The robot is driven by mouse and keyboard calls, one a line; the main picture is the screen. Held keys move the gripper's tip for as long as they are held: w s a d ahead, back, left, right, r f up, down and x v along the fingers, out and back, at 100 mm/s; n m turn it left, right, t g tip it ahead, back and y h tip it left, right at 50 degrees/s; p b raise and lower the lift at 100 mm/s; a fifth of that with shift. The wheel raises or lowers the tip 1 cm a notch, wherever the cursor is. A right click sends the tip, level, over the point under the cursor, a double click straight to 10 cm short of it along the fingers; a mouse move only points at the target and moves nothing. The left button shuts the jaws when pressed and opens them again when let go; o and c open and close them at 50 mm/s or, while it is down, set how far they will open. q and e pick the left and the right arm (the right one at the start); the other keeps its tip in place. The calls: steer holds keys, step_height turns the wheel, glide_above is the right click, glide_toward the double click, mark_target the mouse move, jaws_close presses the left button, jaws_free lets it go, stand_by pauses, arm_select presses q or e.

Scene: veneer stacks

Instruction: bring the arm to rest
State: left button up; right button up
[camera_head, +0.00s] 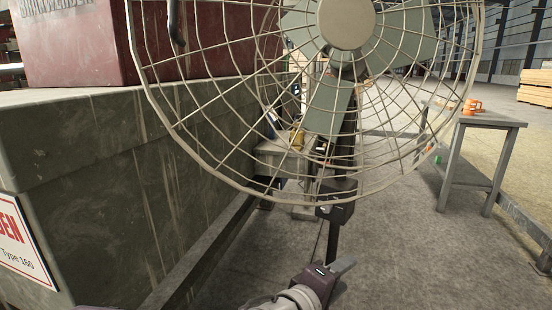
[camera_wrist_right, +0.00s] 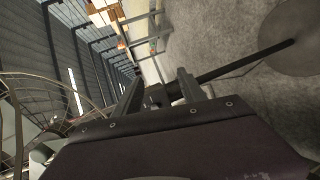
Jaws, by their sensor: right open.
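My right gripper (camera_head: 341,268) is at the bottom centre of the camera_head view, low in front of the fan's pole. In the right wrist view its two fingers (camera_wrist_right: 160,90) stand apart, with nothing held between them.
A large caged fan (camera_head: 347,22) on a pole stands close in front. A grey machine block (camera_head: 100,160) fills the left, with a red housing (camera_head: 75,45) on top. A small table (camera_head: 490,120) with orange cups (camera_head: 470,107) stands right. Grey floor (camera_head: 400,240) is open at lower right.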

steer(key=s+d+r+m+g+y+p, duration=0.1)
steer(key=s+d+r+g+y+p, duration=0.3)
steer(key=p, duration=0.7)
steer(key=s+d+r+m+g+y+p, duration=0.1)
steer(key=s+d+m+g+p, duration=0.15)
steer(key=s+g+p, duration=0.6)
step_height(320, 180, up, 9)
steer(key=w+a+m+t+y+p, duration=0.1)
steer(key=m+y+p, duration=0.4)
steer(key=p, duration=1.2)
steer(key=shift+w+a+r+t+p, duration=0.15)
steer(key=shift+w+a+t+p, duration=0.25)
steer(key=shift+t, duration=0.65)
steer(key=shift+s+a, duration=0.1)
